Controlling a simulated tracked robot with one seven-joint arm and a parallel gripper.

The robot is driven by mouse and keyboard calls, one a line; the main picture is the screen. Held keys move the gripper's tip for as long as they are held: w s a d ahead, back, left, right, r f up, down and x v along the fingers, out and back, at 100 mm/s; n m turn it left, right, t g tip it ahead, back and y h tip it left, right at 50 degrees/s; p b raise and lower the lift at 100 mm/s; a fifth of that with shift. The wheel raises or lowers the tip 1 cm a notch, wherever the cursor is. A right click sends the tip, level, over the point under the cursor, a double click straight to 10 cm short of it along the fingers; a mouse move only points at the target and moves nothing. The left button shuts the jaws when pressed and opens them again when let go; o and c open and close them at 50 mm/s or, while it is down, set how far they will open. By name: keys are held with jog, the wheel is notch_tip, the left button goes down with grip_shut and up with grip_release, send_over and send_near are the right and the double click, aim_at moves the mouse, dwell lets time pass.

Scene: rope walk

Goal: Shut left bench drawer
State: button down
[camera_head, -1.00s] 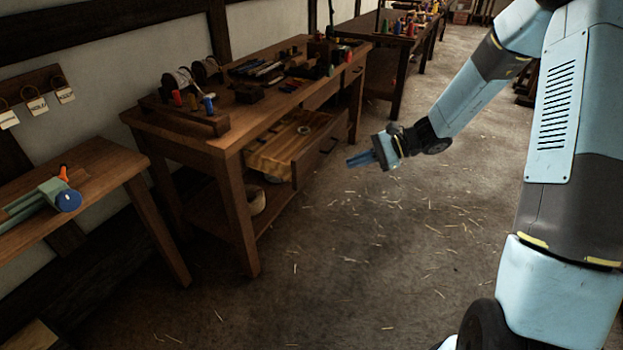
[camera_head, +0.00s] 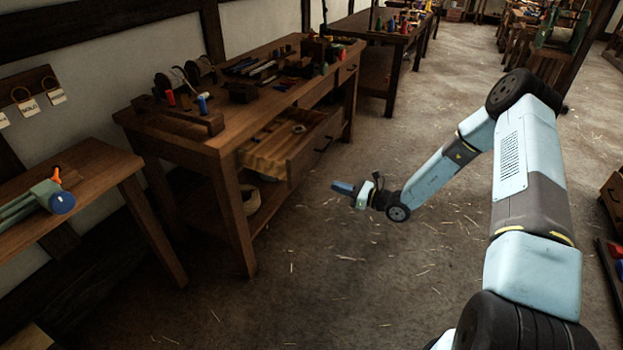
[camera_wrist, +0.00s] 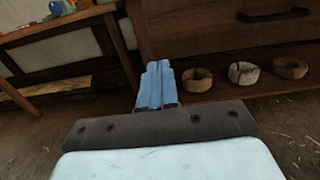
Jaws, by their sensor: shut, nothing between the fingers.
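The left bench drawer (camera_head: 314,146) stands pulled out from the front of the wooden workbench (camera_head: 205,146) in the head view. Its inside shows, with a small ring-like item near its far end. In the wrist view the drawer front (camera_wrist: 220,28) fills the upper right, with a dark handle (camera_wrist: 274,15) at the top. My gripper (camera_head: 343,187) is shut and empty, in front of the drawer and apart from it, low over the floor. Its blue fingers (camera_wrist: 156,86) point towards the bench in the wrist view, and appear below the drawer front.
Several rope coils (camera_wrist: 242,74) lie on the lower shelf under the drawer. Tools and spools (camera_head: 203,103) cover the bench top. A side table (camera_head: 80,185) with a green and blue device (camera_head: 50,200) stands at left. The straw-strewn floor (camera_head: 330,290) in front is clear.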

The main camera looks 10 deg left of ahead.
aim_at(295, 174)
jog(key=x, duration=1.4)
